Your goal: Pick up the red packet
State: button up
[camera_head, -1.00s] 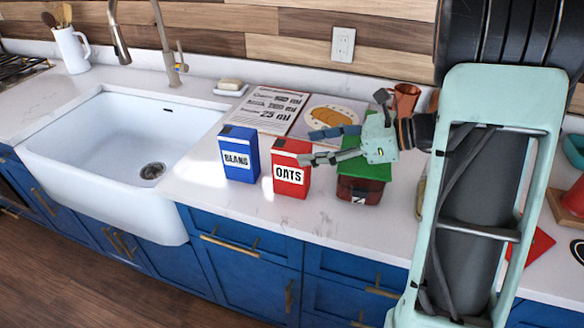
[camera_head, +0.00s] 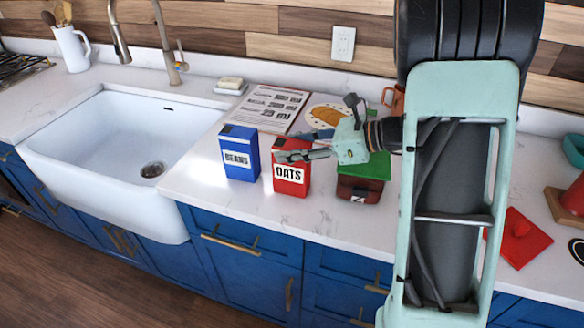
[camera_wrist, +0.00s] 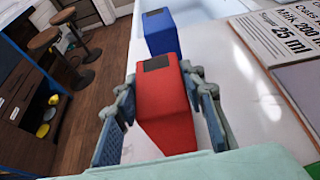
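The red packet (camera_head: 290,187), labelled OATS, stands upright on the white counter. In the wrist view the red packet (camera_wrist: 164,104) shows from above, between the two fingers. My gripper (camera_head: 294,146) is at the upper part of the packet, coming in from the right. In the wrist view my gripper (camera_wrist: 160,105) has one finger on each side of it, with narrow gaps between the pads and the packet's sides. I read the gripper as open around the packet; contact near the fingertips is hard to judge.
A blue packet (camera_head: 239,162) labelled BEANS stands close left of the red one. A green-topped dark red box (camera_head: 358,188) is close to the right. A recipe sheet (camera_head: 268,108) lies behind. The sink (camera_head: 100,160) is left; the counter front is clear.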

grip_shut()
